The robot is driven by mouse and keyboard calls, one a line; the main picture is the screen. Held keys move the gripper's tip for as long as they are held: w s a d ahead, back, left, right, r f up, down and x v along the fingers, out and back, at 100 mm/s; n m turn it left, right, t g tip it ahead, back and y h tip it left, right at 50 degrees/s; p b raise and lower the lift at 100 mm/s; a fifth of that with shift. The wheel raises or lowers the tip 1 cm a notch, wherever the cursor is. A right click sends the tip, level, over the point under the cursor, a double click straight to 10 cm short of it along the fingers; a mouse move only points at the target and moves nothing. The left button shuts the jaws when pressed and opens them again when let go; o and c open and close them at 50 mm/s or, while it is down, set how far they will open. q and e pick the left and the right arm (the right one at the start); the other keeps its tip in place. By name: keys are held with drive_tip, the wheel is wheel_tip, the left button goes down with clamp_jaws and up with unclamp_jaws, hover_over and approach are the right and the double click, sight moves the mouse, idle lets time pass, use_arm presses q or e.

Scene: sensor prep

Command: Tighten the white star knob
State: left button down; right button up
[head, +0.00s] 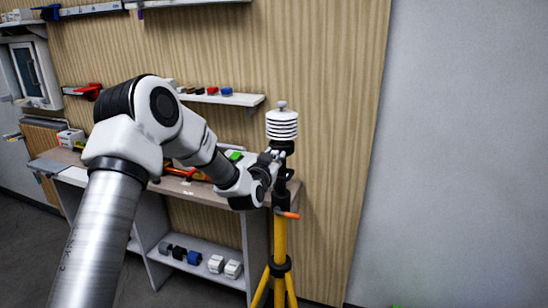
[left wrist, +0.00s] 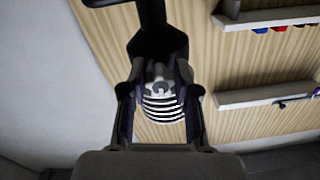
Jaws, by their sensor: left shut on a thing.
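The white louvred sensor (head: 282,124) stands upright on top of the yellow tripod (head: 280,245). My left gripper (head: 273,157) reaches in from the left at the black tripod head, just below the sensor. In the left wrist view its two fingers are on either side of the pale star knob (left wrist: 158,87), and the gripper is shut on it. The sensor's striped body (left wrist: 163,108) shows behind the knob there. In the head view the knob is hidden by the gripper, so its turn angle cannot be told. My right gripper is not in view.
An orange lever (head: 288,214) sticks out of the tripod below the gripper. A workbench (head: 180,188) with tools and boxes stands behind my arm. A wall shelf (head: 238,98) holds small coloured items. The area right of the tripod is clear up to the grey wall.

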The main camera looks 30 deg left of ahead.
use_arm(q)
drive_tip(key=m, duration=0.6)
drive_tip(key=shift+m+p, duration=0.3)
drive_tip(key=shift+p, duration=0.1)
drive_tip(key=m+p, duration=0.1)
drive_tip(key=m, duration=0.4)
drive_tip(key=shift+m+p, duration=0.3)
drive_tip(key=m+p, duration=0.2)
drive_tip(key=m, duration=0.3)
drive_tip(key=shift+r+m+h, duration=0.15)
drive_tip(key=shift+m+h, duration=0.15)
drive_tip(key=m+p, duration=0.2)
drive_tip(key=m, duration=0.3)
drive_tip(key=shift+t, duration=0.3)
drive_tip(key=shift+m+h+p, duration=0.3)
drive_tip(key=shift+m+p, duration=0.25)
drive_tip(key=shift+m, duration=0.05)
drive_tip(key=shift+m, duration=0.3)
